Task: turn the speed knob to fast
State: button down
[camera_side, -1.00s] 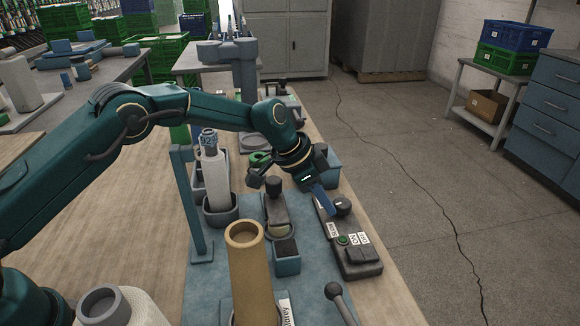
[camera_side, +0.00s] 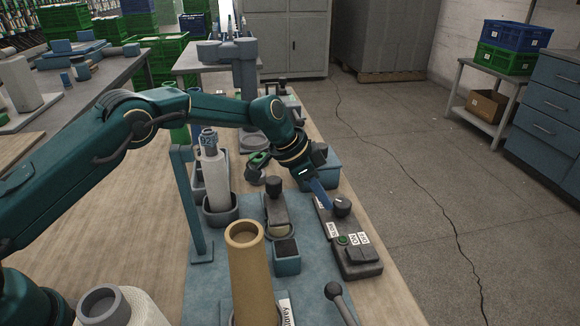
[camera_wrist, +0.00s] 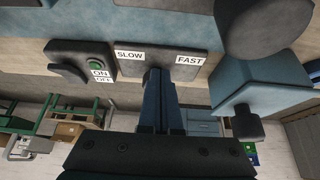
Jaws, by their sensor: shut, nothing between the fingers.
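In the wrist view, my shut fingers (camera_wrist: 160,78) reach toward the panel between the SLOW label (camera_wrist: 130,55) and the FAST label (camera_wrist: 190,60). The knob is not visible there, so its pointing direction cannot be read.
A green button (camera_wrist: 97,66) and ON/OFF labels lie beside the labels, with a dark rocker (camera_wrist: 69,74). A blue bin (camera_side: 325,172) stands behind my gripper. A tan tube (camera_side: 250,280) and white yarn cone (camera_side: 213,175) stand to the left.

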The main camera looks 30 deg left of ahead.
jog(key=shift+s+a+r, duration=0.1)
jog(key=shift+s+a, duration=0.15)
jog(key=shift+a, duration=0.05)
jog(key=shift+r, duration=2.9)
jog(key=shift+r, duration=0.1)
notch_tip(320, 180, up, 10)
jog(key=s+a+t, duration=0.1)
jog(key=a+t, duration=0.1)
jog(key=s+a+r+n+y, duration=0.15)
jog(key=s+a+r, duration=0.25)
jog(key=s+r, duration=0.55)
jog(key=s+a+f+n+y, duration=0.1)
jog(key=s+a+f+n, duration=0.1)
jog(key=s+f, duration=0.4)
jog(key=s+a+f+n+y, duration=0.1)
jog(key=s+a+f+n, duration=0.2)
jog(key=s, duration=1.1)
notch_tip(320, 180, down, 4)
jog(key=shift+f+n+g+y, duration=0.1)
jog(key=shift+n+g+y, duration=0.25)
jog(key=shift+n, duration=0.9)
